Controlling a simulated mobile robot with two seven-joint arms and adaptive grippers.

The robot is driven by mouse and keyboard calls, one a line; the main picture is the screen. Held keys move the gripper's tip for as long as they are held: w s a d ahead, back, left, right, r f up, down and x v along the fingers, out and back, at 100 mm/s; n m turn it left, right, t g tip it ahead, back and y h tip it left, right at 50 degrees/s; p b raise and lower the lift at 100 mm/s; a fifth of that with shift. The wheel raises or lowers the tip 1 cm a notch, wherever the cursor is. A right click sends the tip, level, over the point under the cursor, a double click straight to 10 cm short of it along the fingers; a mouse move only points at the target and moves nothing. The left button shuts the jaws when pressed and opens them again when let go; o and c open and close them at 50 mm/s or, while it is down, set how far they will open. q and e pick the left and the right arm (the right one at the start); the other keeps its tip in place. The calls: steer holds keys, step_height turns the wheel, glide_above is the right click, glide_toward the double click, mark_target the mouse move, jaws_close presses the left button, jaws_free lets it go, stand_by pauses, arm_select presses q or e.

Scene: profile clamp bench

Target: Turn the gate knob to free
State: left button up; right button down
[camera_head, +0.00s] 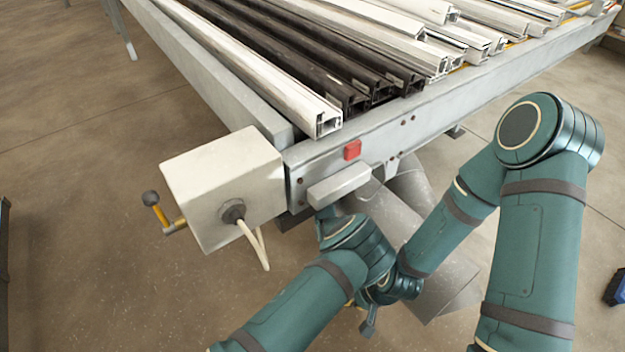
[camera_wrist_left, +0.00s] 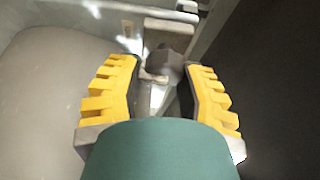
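In the left wrist view a dark faceted knob (camera_wrist_left: 165,63) with a pale bar in front of it shows between the yellow-padded fingers of my left gripper (camera_wrist_left: 163,75). The fingers are apart: a gap shows at the left finger, and the right finger is close beside the knob. I cannot tell whether it touches. In the head view this knob and my left gripper are hidden behind my left arm and the bench end. My right gripper (camera_head: 368,322) hangs low over the floor, partly hidden by my arms; its opening is unclear.
A pale box (camera_head: 222,185) with a cable and a ball-ended lever (camera_head: 152,200) sits at the bench corner. A red button (camera_head: 352,150) and a grey bar (camera_head: 340,184) are on the bench end (camera_head: 440,105). White and dark profiles (camera_head: 285,62) lie on top.

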arm_select(q)
steer(key=shift+n, duration=0.3)
steer(key=n+t+y, duration=0.1)
steer(key=n, duration=0.2)
steer(key=shift+r, duration=0.1)
steer(key=shift+w+n+t+y, duration=0.1)
steer(key=shift+n+t+y, duration=0.4)
steer(key=shift+n, duration=1.4)
steer(key=shift+r, duration=0.1)
steer(key=o, duration=0.9)
